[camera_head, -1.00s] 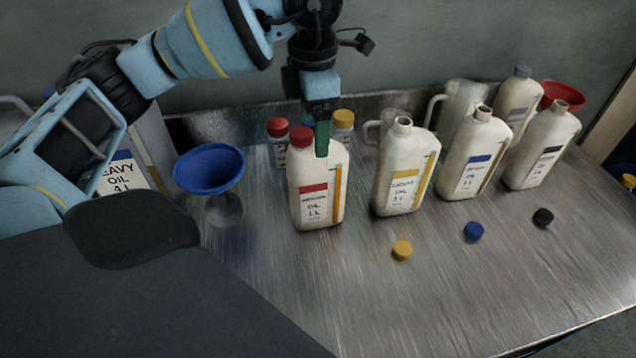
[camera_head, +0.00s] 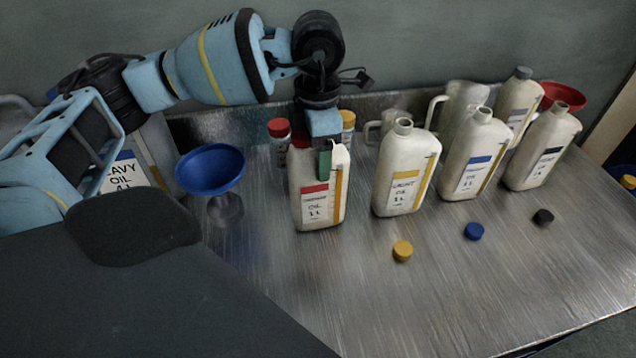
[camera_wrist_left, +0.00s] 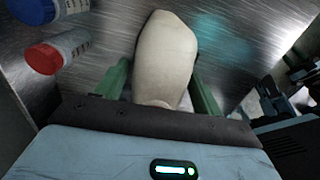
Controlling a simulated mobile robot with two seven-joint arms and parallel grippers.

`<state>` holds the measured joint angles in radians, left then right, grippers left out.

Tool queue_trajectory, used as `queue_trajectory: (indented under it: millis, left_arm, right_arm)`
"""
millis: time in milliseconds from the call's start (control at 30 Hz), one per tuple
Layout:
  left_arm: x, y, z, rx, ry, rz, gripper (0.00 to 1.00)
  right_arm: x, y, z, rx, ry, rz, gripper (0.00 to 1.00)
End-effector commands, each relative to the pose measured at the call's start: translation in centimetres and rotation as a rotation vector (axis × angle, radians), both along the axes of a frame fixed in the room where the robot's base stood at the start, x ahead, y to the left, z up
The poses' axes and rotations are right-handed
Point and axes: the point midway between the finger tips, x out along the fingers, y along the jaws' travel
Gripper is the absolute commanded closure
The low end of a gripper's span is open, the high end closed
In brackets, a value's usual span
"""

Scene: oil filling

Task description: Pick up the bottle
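A white bottle with a red label (camera_head: 315,207) stands upright on the metal table in the head view. My left gripper (camera_head: 325,164) has its fingers pointing down at the bottle's top, and hides its cap. In the left wrist view, the pale bottle (camera_wrist_left: 165,60) lies between the two green fingers (camera_wrist_left: 160,88), which are spread with narrow gaps on either side. My right gripper is not in view.
White bottles with yellow (camera_head: 406,180), blue (camera_head: 475,165) and black (camera_head: 542,150) labels stand to the right. Loose yellow (camera_head: 402,251), blue (camera_head: 474,231) and black (camera_head: 543,217) caps lie in front. A blue funnel (camera_head: 210,170) stands left.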

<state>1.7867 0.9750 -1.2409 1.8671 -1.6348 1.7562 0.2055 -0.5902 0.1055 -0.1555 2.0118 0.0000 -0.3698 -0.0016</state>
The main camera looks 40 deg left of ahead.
Motion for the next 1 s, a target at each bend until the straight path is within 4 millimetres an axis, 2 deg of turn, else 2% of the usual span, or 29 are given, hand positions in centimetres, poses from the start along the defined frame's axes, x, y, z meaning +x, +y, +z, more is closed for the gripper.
queue_trajectory:
  millis: [67, 500, 1000]
  left_arm:
    - [0.02, -0.01, 0.03, 0.0, 0.0, 0.0, 0.43]
    - [0.02, -0.01, 0.06, -0.001, -0.001, 0.0, 1.0]
    - [0.12, -0.04, 0.72, -0.002, -0.006, 0.0, 1.0]
  right_arm:
    - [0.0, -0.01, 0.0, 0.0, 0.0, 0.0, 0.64]
    - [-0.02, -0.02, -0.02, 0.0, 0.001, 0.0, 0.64]
    - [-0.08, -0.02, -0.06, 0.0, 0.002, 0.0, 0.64]
